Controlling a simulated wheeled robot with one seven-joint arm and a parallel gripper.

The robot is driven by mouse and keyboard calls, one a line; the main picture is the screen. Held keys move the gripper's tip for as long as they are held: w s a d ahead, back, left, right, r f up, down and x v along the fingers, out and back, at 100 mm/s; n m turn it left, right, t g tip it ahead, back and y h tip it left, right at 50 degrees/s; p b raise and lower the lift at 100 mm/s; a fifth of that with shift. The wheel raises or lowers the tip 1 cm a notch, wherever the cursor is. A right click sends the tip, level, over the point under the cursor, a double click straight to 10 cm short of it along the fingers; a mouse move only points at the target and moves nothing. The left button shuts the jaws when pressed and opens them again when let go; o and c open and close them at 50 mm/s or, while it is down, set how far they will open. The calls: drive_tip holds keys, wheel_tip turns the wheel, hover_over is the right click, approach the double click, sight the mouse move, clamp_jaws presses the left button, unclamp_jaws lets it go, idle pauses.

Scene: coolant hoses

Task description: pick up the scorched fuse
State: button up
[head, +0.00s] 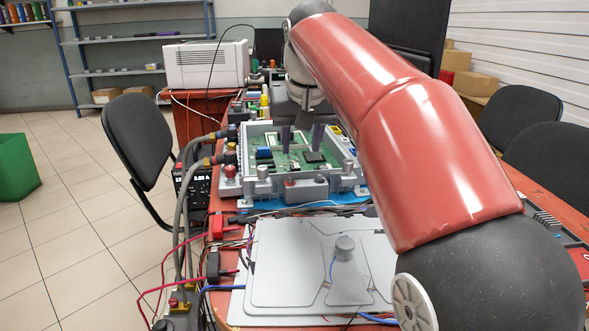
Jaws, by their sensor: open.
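My gripper (302,137) points down over the open grey housing (295,184) that holds a green circuit board (290,163). Its two dark purple fingers are apart, and I see nothing held between them. The fingertips are close above the board; I cannot tell whether they touch it. I cannot make out the scorched fuse; parts on the board are small, and the fingers and my red arm hide some of the area. A blue part (264,153) and a dark square chip (314,156) show on the board.
Thick grey hoses (181,190) with connectors run along the housing's left side. A pale panel (310,262) with a grey knob (344,248) lies in front, among loose wires. A white printer-like box (205,65) stands behind. Black chairs flank the table.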

sight(295, 166)
drive_tip(key=x, duration=0.2)
drive_tip(key=b+x, duration=0.1)
drive_tip(key=x, duration=0.3)
drive_tip(key=shift+w+a, duration=0.15)
drive_tip(key=shift+a, duration=0.2)
drive_tip(key=shift+c, duration=0.4)
clamp_jaws()
